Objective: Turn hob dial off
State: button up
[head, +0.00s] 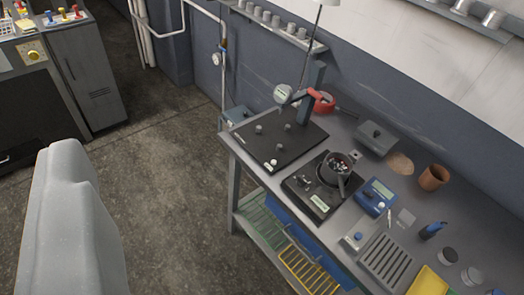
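A black hob-like unit (300,190) sits on the grey workbench, with a dark pan (347,158) of small pieces on top. A pale label or panel (320,203) shows on its front face. A dial on this unit is too small to make out, so its setting cannot be told. A yellow plate with a round knob (33,53) is on a grey cabinet at the far left. My gripper's fingers are not visible. A large pale grey shape at the lower left looks like part of my own body.
A black board with grey knobs (268,143) and a stand with a gauge lie left of the hob. A blue meter (375,196), brown pot (433,177), slotted tray (385,262) and grey box (375,138) crowd the bench's right. The floor (165,150) is clear.

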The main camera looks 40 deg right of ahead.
aim_at(300, 182)
jog(key=z, duration=0.1)
jog(key=i, duration=0.9)
jog(key=z, duration=0.35)
